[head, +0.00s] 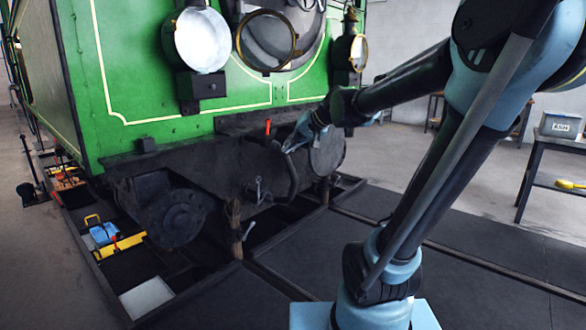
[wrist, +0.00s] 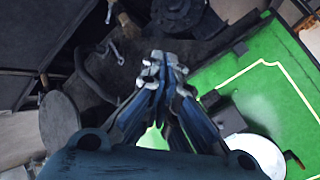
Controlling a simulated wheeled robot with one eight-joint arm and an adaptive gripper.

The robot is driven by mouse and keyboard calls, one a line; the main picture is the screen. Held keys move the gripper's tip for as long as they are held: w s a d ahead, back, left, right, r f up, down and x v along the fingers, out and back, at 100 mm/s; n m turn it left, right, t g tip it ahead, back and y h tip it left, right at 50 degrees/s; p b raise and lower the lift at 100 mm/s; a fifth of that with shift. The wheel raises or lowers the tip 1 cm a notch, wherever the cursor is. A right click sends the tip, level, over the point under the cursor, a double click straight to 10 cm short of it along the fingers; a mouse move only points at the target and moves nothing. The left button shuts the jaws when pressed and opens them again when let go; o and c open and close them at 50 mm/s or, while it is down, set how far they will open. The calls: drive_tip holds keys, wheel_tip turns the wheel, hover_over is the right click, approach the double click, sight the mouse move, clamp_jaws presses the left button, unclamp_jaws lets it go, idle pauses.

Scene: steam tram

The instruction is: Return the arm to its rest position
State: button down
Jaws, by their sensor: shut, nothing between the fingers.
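My arm reaches from the right of the head view toward the front of the green steam tram (head: 165,105). My gripper (head: 292,142) is in front of the tram's dark buffer beam, near a curved black hose (head: 290,178). I cannot tell in the head view whether it touches the hose. In the wrist view my gripper (wrist: 162,68) has its fingers together, with nothing seen between them. There the hose (wrist: 92,75) is to the left of the fingers. A small red handle (head: 267,127) stands up just left of my gripper in the head view.
Two round buffers (head: 176,216) (head: 327,152) jut from the beam, and lamps (head: 202,40) (head: 358,52) are above. A sunken pit with a blue box (head: 104,234) is at left. A table with a grey box labelled ASH (head: 561,125) is at right. The floor at front right is clear.

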drive_tip(key=s+d+f+n+g+h, duration=0.1)
drive_tip(key=s+d+f+g+h, duration=0.3)
drive_tip(key=s+d+f, duration=1.6)
drive_tip(key=s+f+h, duration=0.1)
drive_tip(key=s+h, duration=0.2)
drive_tip(key=s, duration=0.1)
drive_tip(key=shift+s+d+f+h, duration=0.3)
drive_tip(key=shift+d+f, duration=0.1)
drive_tip(key=shift+d, duration=0.1)
